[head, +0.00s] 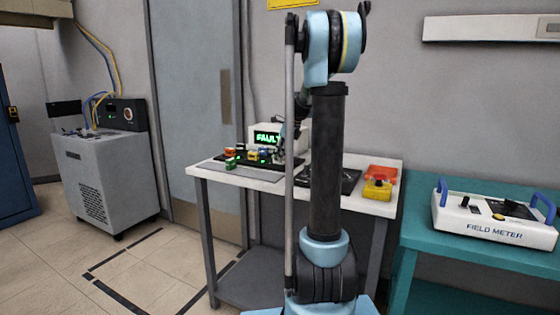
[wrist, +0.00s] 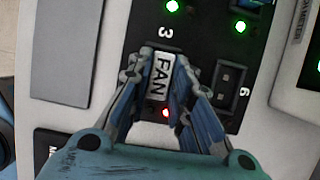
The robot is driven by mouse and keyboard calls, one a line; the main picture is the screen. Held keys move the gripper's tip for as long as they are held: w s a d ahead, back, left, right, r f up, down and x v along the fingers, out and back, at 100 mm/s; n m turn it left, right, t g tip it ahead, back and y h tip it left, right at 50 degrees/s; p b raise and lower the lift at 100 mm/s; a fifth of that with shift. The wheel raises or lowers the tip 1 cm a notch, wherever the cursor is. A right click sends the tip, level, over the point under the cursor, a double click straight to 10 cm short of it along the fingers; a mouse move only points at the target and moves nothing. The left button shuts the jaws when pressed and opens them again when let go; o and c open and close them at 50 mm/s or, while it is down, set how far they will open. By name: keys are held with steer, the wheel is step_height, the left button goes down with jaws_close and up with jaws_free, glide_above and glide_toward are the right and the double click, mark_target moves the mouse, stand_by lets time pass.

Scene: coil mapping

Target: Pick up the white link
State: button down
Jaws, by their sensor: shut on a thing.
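The white link (wrist: 158,77) is a small block labelled FAN, in the middle of the wrist view. My gripper (wrist: 161,80) is shut on it, with one finger on each side. It is over the black panel, just below the printed number 3, with a red light (wrist: 166,113) beside its lower end. I cannot tell whether the link is still seated in the panel or lifted. In the head view my arm hides most of the gripper area, and the white link cannot be made out there.
An empty socket (wrist: 230,85) marked 6 lies right of my gripper. A field meter (head: 495,215) stands at right.

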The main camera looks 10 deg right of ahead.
step_height(320, 180, up, 10)
stand_by(0.5)
